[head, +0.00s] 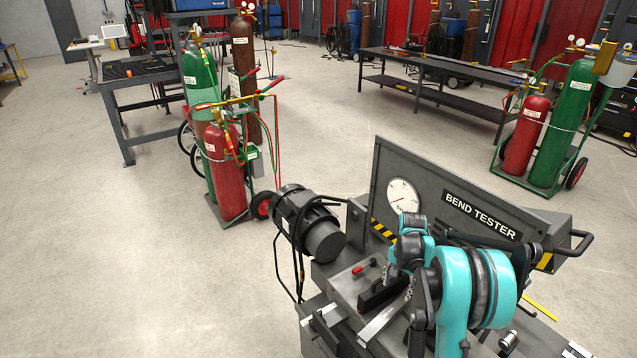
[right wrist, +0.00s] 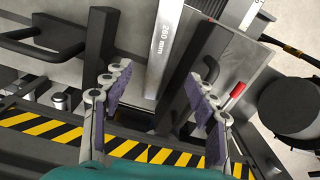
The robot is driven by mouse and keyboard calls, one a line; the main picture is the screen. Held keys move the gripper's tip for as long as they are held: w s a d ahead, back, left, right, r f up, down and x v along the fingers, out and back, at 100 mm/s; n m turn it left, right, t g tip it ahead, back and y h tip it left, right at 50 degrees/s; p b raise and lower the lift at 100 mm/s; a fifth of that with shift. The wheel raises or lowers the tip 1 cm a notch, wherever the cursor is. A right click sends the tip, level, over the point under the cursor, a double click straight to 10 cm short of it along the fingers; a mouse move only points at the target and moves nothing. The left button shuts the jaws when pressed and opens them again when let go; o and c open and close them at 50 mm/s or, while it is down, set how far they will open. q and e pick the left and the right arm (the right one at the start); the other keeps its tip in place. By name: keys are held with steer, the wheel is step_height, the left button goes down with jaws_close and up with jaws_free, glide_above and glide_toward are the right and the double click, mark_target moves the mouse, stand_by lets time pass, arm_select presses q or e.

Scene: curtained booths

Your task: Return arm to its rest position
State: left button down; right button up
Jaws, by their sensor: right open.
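My right arm (head: 480,290), teal and black, reaches in at the lower right of the head view, over the bend tester (head: 470,205). My right gripper (head: 405,275) is above the tester's bed and partly hidden by my own arm links. In the right wrist view my right gripper (right wrist: 157,88) is open, its two padded fingers spread wide with nothing held between them. My left gripper is not in view.
The tester has a dial gauge (head: 403,196), a motor (head: 308,222) and a red-tipped lever (right wrist: 236,92). Gas cylinder carts stand at left (head: 226,172) and right (head: 562,125). A long dark bench (head: 440,85) stands behind. The floor at left is clear.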

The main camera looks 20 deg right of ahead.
steer(key=s+a+r+n+t, duration=0.3)
steer(key=s+a+r+n, duration=0.4)
steer(key=a+r, duration=0.65)
steer(key=s+a+r+n+t, duration=0.1)
steer(key=s+a+n+t, duration=0.1)
steer(key=s+a, duration=0.3)
steer(key=s+a+r+n+t, duration=0.1)
steer(key=s+a+n+t, duration=0.1)
steer(key=s, duration=0.7)
steer(key=a+n, duration=0.1)
steer(key=a, duration=0.1)
steer(key=shift+s+a+n, duration=0.3)
steer(key=shift+s+a, duration=0.05)
